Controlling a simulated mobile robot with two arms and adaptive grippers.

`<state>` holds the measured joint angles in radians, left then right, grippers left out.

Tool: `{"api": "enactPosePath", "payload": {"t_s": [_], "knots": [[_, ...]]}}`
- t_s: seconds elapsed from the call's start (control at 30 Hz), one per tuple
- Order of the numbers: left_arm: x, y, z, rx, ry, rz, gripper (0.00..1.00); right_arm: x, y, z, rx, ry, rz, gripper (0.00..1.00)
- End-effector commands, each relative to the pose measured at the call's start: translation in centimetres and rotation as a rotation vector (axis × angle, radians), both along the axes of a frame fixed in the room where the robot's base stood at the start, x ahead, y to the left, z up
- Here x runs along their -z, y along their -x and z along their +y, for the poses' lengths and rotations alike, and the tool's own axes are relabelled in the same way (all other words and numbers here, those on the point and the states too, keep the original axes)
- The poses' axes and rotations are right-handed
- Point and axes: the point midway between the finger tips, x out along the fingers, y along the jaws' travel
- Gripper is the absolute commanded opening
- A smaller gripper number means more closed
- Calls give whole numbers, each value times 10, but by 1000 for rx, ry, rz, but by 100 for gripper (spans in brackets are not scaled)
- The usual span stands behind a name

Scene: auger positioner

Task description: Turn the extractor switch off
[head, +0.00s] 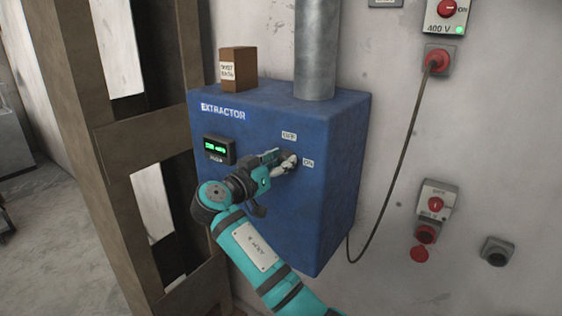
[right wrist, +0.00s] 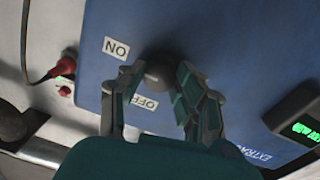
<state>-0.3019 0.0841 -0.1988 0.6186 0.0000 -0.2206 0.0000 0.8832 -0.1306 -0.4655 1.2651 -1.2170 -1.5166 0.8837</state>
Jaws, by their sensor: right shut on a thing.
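The extractor (head: 325,200) is a blue box on the wall, marked EXTRACTOR. Its switch (right wrist: 160,72) is a dark round knob on the front, with an OFF label (head: 289,135) above it and an ON label (head: 308,162) to its right. My right gripper (head: 283,160) is at the knob. In the right wrist view, its two fingers stand on either side of the knob and are shut on it, and the ON label (right wrist: 116,48) and OFF label (right wrist: 145,101) show nearby. The fingers hide much of the knob, so I cannot tell which way it points. My left gripper is out of view.
A small display (head: 218,149) on the extractor's front is lit green. A brown box (head: 238,70) and a metal pipe (head: 315,50) stand on top. A wooden frame (head: 140,150) is close on the left. A cable (head: 407,150) hangs from a red plug to the right.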

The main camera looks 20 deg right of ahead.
Motion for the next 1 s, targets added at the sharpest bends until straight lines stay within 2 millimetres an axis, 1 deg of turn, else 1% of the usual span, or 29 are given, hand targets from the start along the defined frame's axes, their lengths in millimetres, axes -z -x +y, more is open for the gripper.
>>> {"api": "enactPosePath", "payload": {"t_s": [0.27,0.47,0.7,1.0], "knots": [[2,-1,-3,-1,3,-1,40,0,0,-1,2,15,18,1],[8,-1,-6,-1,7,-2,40,1,0,-1,1,69,87,1],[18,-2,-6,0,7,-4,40,2,0,0,0,188,241,1],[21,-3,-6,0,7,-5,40,0,0,-1,3,365,465,1]]}}
